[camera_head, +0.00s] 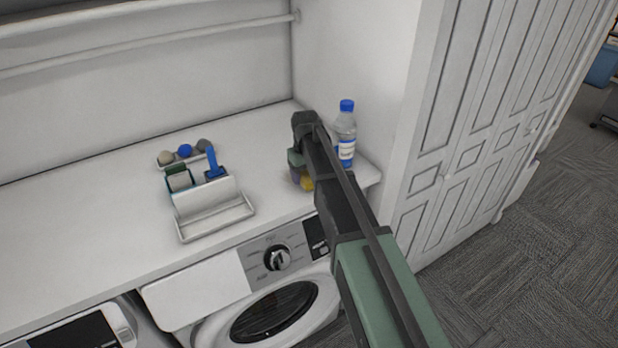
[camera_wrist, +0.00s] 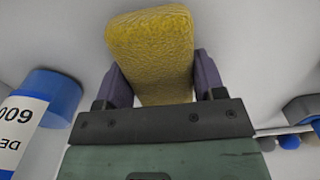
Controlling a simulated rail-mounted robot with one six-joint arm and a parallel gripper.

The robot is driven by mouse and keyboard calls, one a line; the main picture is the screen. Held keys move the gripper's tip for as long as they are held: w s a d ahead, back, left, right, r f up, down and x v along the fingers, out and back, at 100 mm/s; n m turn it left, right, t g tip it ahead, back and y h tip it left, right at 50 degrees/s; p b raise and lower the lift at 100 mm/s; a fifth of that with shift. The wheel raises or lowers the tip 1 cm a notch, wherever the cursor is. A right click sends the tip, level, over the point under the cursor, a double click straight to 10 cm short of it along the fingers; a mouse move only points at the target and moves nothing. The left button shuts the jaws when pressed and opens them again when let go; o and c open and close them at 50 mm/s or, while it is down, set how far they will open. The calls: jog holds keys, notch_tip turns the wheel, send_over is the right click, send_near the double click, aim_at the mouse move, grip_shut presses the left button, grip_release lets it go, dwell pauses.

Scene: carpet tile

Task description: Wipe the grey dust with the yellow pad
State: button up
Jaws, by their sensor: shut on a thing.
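The yellow pad (camera_wrist: 152,50) is a rough block held between the two purple fingers of my gripper (camera_wrist: 160,82) in the wrist view. My gripper is shut on it. In the head view a small part of the yellow pad (camera_head: 307,184) shows beside my gripper (camera_head: 298,178), near the front right of the white counter. My arm hides most of the pad there, and I cannot tell whether it touches the counter. I see no grey dust in either view; my arm may cover part of the counter.
A clear bottle with a blue cap (camera_head: 345,135) stands close right of my gripper; its label and cap show in the wrist view. A white caddy (camera_head: 215,217) with brushes stands left on the counter (camera_head: 100,225). A wall and cabinet bound the right. Washing machines are below.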

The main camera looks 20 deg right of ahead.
jog(key=shift+w+a, duration=0.4)
jog(key=shift+w, duration=1.1)
jog(key=shift+w+a, duration=0.45)
jog(key=shift+w, duration=1)
jog(key=shift+w+a, duration=0.4)
jog(key=shift+w, duration=1.1)
jog(key=shift+d, duration=0.2)
jog(key=shift+s+d, duration=0.2)
jog(key=shift+d, duration=0.25)
jog(key=shift+s+d, duration=0.2)
jog(key=shift+d, duration=0.25)
jog(key=shift+s, duration=1.15)
jog(key=shift+s+d, duration=0.2)
jog(key=shift+s, duration=0.15)
jog(key=shift+s+d+r, duration=0.1)
jog(key=shift+s+d, duration=0.25)
jog(key=shift+s, duration=0.95)
jog(key=shift+s+d+f, duration=0.1)
jog(key=shift+s+d, duration=0.3)
jog(key=shift+s, duration=0.95)
jog(key=shift+s+d+r, duration=0.1)
jog(key=shift+s+d, duration=0.25)
jog(key=shift+s, duration=0.95)
notch_tip(320, 180, up, 2)
jog(key=shift+w+p, duration=0.15)
jog(key=shift+p, duration=0.95)
notch_tip(320, 180, up, 5)
jog(key=p, duration=0.5)
jog(key=shift+r, duration=0.15)
